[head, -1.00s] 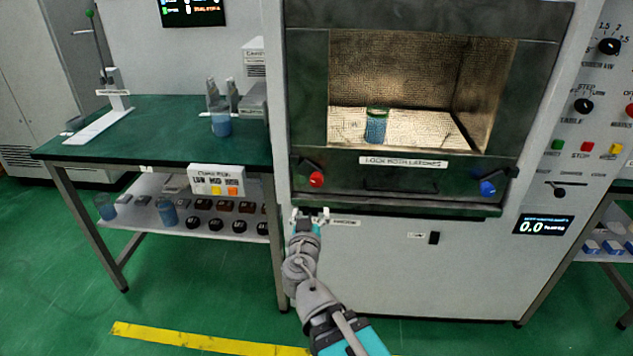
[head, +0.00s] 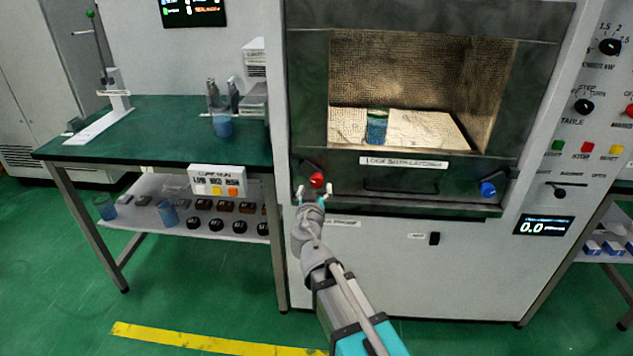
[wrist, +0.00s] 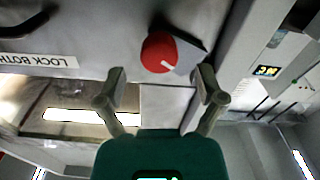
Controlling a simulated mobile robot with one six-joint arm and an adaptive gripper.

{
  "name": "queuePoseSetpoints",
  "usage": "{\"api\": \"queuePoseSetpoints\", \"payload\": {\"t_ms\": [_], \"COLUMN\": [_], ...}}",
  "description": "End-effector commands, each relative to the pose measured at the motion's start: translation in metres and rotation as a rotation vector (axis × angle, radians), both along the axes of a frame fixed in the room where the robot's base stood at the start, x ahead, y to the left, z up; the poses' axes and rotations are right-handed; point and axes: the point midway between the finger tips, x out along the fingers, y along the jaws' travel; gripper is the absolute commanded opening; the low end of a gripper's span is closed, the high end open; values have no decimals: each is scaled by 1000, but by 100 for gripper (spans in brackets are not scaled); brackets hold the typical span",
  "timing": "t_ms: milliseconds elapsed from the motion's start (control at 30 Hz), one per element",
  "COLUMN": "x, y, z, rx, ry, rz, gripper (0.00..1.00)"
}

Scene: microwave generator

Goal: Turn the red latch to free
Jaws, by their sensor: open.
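The red latch (head: 316,180) is a round red knob with a dark lever at the lower left of the microwave door frame. In the wrist view the red latch (wrist: 159,53) shows a white mark and lies just beyond the fingertips, a dark grey piece beside it. My gripper (head: 313,190) is just below the latch in the head view. In the wrist view my gripper (wrist: 160,82) is open and empty, its fingers spread to either side of the knob. I cannot tell whether they touch it.
A blue latch (head: 488,188) sits at the door's lower right, with a dark handle (head: 400,186) between the latches. A label (head: 403,162) is above the handle. A blue container (head: 376,127) stands inside the lit chamber. A green-topped bench (head: 150,150) is at the left.

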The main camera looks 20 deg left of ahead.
Motion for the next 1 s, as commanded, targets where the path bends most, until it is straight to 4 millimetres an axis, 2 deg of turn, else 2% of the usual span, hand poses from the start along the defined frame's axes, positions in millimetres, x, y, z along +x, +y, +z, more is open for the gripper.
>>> {"api": "queuePoseSetpoints", "payload": {"t_ms": [100,300,733,1000], "x": [18,33,37,37], "y": [5,8,8,8], "z": [0,0,0,0], "rx": [0,0,0,0], "ry": [0,0,0,0], "rz": [-1,0,-1,-1], "gripper": [88,88,88,38]}}
